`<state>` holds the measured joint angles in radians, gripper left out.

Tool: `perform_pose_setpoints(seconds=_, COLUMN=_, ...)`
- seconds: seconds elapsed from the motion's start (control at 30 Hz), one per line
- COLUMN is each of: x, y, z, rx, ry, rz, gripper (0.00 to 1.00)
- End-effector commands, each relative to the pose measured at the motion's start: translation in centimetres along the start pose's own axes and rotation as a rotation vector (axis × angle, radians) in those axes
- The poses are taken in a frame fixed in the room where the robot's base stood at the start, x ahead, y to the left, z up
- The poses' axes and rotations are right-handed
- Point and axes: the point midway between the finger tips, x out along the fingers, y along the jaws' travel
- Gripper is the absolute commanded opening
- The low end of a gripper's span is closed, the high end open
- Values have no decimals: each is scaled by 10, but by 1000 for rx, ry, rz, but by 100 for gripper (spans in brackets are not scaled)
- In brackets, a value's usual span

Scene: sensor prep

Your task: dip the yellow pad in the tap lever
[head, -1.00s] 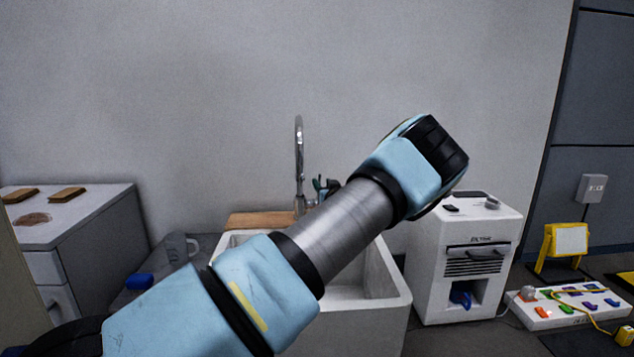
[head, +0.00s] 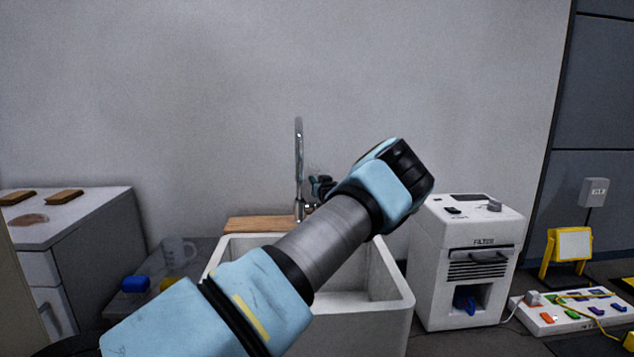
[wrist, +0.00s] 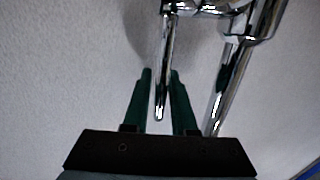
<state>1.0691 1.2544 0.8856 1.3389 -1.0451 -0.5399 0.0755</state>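The tap lever (wrist: 160,75) is a thin chrome rod that hangs from the tap (wrist: 236,22) in the wrist view. My gripper (wrist: 161,73) has dark green fingers, apart, one on each side of the lever in the picture. I see small gaps, but cannot tell whether a finger touches it. In the head view my gripper (head: 321,186) is beside the tap's upright spout (head: 298,160), mostly behind my arm.
A white sink (head: 395,300) stands below my arm, with a wooden board (head: 255,224) at its back edge. A blue block (head: 135,285) and a clear jug (head: 178,252) are on the left counter. A white filter box (head: 425,245) stands right of the sink.

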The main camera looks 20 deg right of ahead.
Motion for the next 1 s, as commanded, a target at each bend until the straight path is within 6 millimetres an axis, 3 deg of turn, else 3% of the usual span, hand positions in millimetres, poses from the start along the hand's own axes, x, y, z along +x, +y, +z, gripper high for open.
perform_pose_setpoints(seconds=0.03, x=0, y=0, z=0, rx=0, ry=0, rz=0, gripper=18)
perform_pose_setpoints(seconds=0.2, x=0, y=0, z=0, rx=0, ry=0, rz=0, gripper=0)
perform_pose_setpoints(seconds=1.0, x=0, y=0, z=0, rx=0, ry=0, rz=0, gripper=0)
